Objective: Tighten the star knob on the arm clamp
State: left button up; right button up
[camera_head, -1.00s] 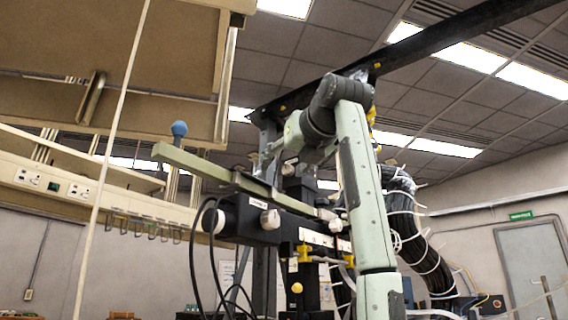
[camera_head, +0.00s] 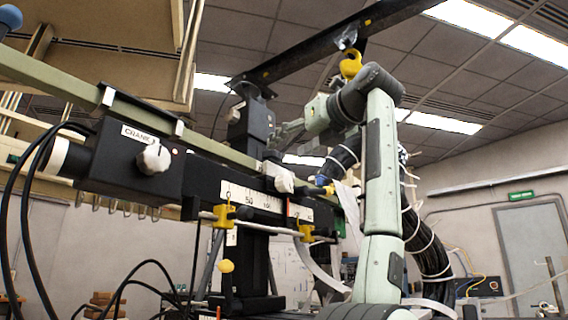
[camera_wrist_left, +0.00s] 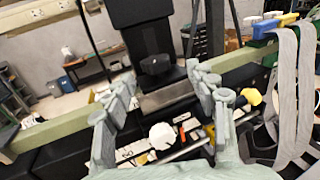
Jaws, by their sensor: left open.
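My left gripper (camera_head: 284,132) is open and empty, beside the upright black column (camera_head: 250,122). In the left wrist view its two fingers (camera_wrist_left: 166,84) are spread wide. A round black knob (camera_wrist_left: 156,64) shows between and beyond the fingertips, apart from them, on the black block by the pale green bar. A white lobed knob (camera_wrist_left: 162,136) lies lower between the fingers, on the black beam. In the head view a white lobed knob (camera_head: 154,157) sits on the black box at left, and another white knob (camera_head: 281,179) on the beam. I cannot tell which knob is the clamp's.
The pale green bar (camera_head: 55,78) runs along the rig above the black beam with a scale. Yellow clamps (camera_head: 229,216) hang below the beam. Black cables (camera_head: 22,185) loop at left. Grey straps (camera_wrist_left: 290,95) and a blue-handled tool (camera_wrist_left: 270,25) are at right in the wrist view.

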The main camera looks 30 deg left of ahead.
aim_at(276, 152)
pick_arm(q)
jog(key=x, duration=0.6)
jog(key=shift+s+a+r+p, duration=0.1)
jog(key=shift+s+a+p, duration=0.1)
jog(key=shift+s+p, duration=0.15)
jog(key=shift+w+a, duration=0.25)
jog(key=shift+a, duration=0.25)
pick_arm(e)
jog(key=s+f, duration=0.2)
jog(key=f, duration=0.1)
jog(key=shift+s+d, duration=0.25)
jog(key=shift+d, duration=0.1)
pick_arm(q)
jog(key=c, duration=1.2)
